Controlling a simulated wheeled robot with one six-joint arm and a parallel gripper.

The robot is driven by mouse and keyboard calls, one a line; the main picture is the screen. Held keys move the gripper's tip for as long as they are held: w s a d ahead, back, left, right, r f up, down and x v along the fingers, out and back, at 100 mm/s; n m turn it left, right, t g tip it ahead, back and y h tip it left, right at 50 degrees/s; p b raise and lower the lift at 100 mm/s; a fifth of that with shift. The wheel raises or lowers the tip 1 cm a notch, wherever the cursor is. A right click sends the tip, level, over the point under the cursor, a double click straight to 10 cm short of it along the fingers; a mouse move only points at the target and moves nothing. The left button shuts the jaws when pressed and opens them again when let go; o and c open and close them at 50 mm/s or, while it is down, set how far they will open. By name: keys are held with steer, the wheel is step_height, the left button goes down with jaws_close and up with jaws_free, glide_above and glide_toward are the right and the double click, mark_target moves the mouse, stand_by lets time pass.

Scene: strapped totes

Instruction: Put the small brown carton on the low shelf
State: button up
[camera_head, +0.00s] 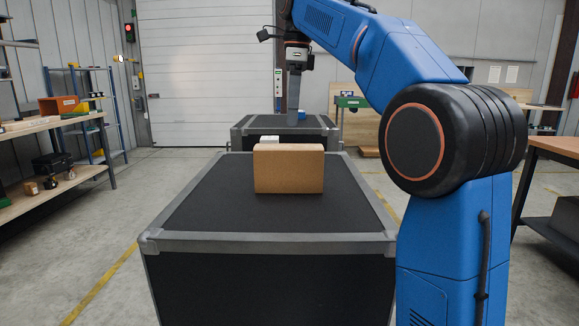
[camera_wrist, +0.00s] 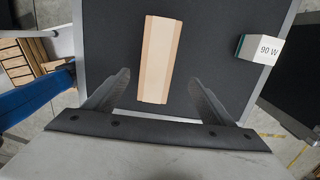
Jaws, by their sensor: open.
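A brown carton (camera_head: 288,172) stands upright on the black, grey-edged case (camera_head: 190,212) in front of me. In the wrist view the carton (camera_wrist: 158,60) shows from above as a narrow tan block. My gripper (camera_head: 293,118) points down above the case, higher than the carton's top in the head view. Its fingers are spread apart, and in the wrist view the gripper (camera_wrist: 160,78) has one finger to each side of the carton, with gaps between. A bench at the left has a low shelf (camera_head: 85,173) holding small dark and brown items.
An orange bin (camera_head: 60,105) sits on the left bench. The floor between bench and case is clear.

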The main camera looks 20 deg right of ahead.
mark_target(290, 146)
steer(key=shift+h, duration=0.4)
steer(key=f, duration=1)
steer(key=shift+a+f, duration=0.25)
steer(key=shift+f, duration=0.15)
steer(key=shift+s+a+f, duration=0.1)
steer(key=shift+a+f, duration=0.05)
steer(key=shift+f, duration=1.25)
steer(key=shift+s+a+f, duration=0.1)
steer(key=shift+a+f, duration=0.05)
steer(key=shift+f, duration=1.2)
steer(key=c, duration=1.5)
steer(key=shift+r, duration=0.1)
steer(key=shift+c, duration=0.2)
